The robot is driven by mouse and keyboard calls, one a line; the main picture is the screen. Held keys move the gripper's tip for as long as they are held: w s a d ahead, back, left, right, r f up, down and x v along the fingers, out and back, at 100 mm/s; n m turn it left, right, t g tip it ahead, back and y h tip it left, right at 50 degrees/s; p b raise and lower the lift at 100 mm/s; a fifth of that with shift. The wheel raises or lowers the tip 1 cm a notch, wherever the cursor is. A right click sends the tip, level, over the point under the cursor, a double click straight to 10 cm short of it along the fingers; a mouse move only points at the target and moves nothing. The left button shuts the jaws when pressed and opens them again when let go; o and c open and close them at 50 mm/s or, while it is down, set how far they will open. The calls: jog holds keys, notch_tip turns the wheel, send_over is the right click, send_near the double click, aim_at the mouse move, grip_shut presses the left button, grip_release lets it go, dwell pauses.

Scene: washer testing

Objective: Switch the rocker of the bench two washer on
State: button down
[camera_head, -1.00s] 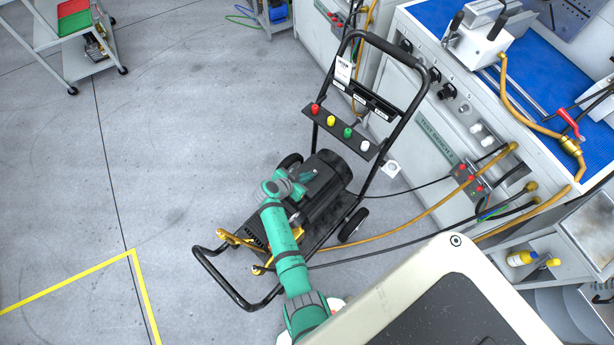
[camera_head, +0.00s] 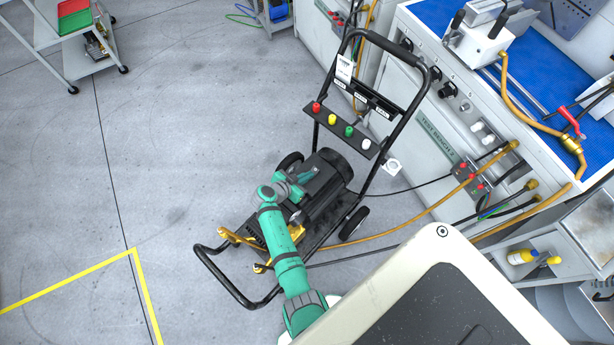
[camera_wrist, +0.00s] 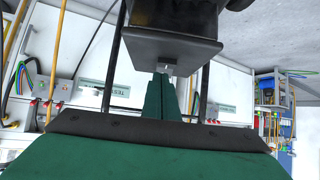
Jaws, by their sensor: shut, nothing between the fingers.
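The bench two washer (camera_head: 325,195) is a black wheeled cart with a dark motor, a tall black handle and a bar of red, yellow, green and white nozzles. It stands on the floor beside the bench with the green Test Bench 2 label (camera_head: 436,141). My teal gripper (camera_head: 312,174) is at the motor's upper side, its fingers together and empty. In the wrist view the closed green fingertips (camera_wrist: 168,78) point at a dark box (camera_wrist: 165,48) on the washer, very close to its lower edge. I cannot tell whether they touch. The rocker cannot be made out clearly.
An orange hose (camera_head: 420,212) and black cables run from the washer to the bench on the right. The cart's handle (camera_head: 415,100) rises beyond my gripper. A grey trolley (camera_head: 75,60) stands at top left. The floor at left is clear, with a yellow line (camera_head: 70,283).

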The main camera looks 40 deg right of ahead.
jog(key=shift+r, duration=0.4)
jog(key=shift+r, duration=0.5)
notch_tip(320, 180, up, 3)
jog(key=shift+d+f, duration=0.1)
jog(key=shift+d, duration=0.05)
jog(key=s+a+r, duration=0.1)
jog(key=a+r, duration=0.2)
jog(key=a, duration=0.6)
jog(key=shift+s+a, duration=0.2)
jog(key=shift+a, duration=0.05)
